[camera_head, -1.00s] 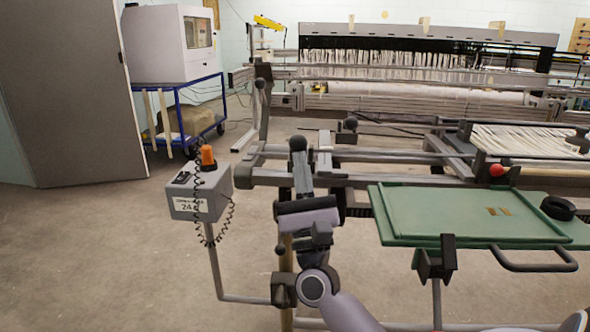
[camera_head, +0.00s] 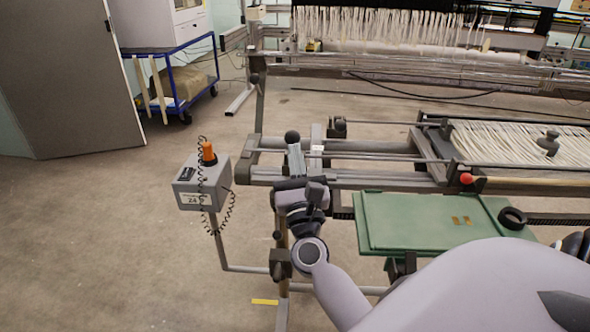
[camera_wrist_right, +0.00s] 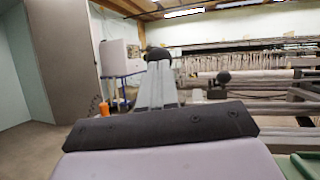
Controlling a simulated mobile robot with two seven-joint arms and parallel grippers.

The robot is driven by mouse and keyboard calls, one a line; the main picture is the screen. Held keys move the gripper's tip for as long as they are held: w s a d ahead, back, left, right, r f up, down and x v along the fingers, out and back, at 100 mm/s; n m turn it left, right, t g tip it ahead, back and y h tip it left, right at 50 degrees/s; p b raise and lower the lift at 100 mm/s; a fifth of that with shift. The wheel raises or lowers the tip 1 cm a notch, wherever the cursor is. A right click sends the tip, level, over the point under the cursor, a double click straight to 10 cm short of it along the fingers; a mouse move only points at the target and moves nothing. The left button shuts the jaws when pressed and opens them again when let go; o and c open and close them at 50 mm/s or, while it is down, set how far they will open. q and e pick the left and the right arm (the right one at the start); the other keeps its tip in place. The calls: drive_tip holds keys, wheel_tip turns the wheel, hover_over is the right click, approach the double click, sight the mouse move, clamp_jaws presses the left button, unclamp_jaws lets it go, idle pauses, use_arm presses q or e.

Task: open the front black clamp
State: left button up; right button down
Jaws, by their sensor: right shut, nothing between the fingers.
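A black ball knob (camera_head: 292,137), which looks like the front clamp's handle, stands at the left front end of the loom frame. In the right wrist view the knob (camera_wrist_right: 158,54) is straight ahead. My right gripper (camera_head: 294,151) is shut with nothing between its grey fingers. Its fingertips (camera_wrist_right: 158,70) point at the knob and overlap its lower edge in the picture; I cannot tell whether they touch. The clamp's body is hidden behind my gripper. My left gripper is not in view.
A second black knob (camera_head: 337,125) sits farther back. A grey control box (camera_head: 200,184) with an orange button and coiled cable stands left of my gripper. A green tray (camera_head: 400,228) lies to the right, below a red ball (camera_head: 466,179). The floor at left is clear.

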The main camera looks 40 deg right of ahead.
drive_tip(key=shift+g, duration=0.3)
drive_tip(key=w+d+r+p, duration=0.2)
drive_tip(key=r, duration=0.1)
drive_tip(key=w+d+r+p, duration=0.1)
drive_tip(key=shift+w+d+r, duration=0.2)
drive_tip(key=shift+w+r, duration=0.05)
drive_tip(key=shift+r, duration=0.15)
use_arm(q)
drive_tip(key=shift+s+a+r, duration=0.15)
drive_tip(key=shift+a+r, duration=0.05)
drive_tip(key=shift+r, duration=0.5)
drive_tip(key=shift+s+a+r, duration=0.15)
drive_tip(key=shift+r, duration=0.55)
use_arm(e)
drive_tip(key=shift+d+x, duration=0.15)
drive_tip(key=shift+x, duration=0.7)
drive_tip(key=shift+d+x, duration=0.2)
drive_tip(key=shift+x, duration=0.7)
drive_tip(key=shift+s+f, duration=0.15)
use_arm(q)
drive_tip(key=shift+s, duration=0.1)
use_arm(e)
drive_tip(key=shift+a, duration=0.1)
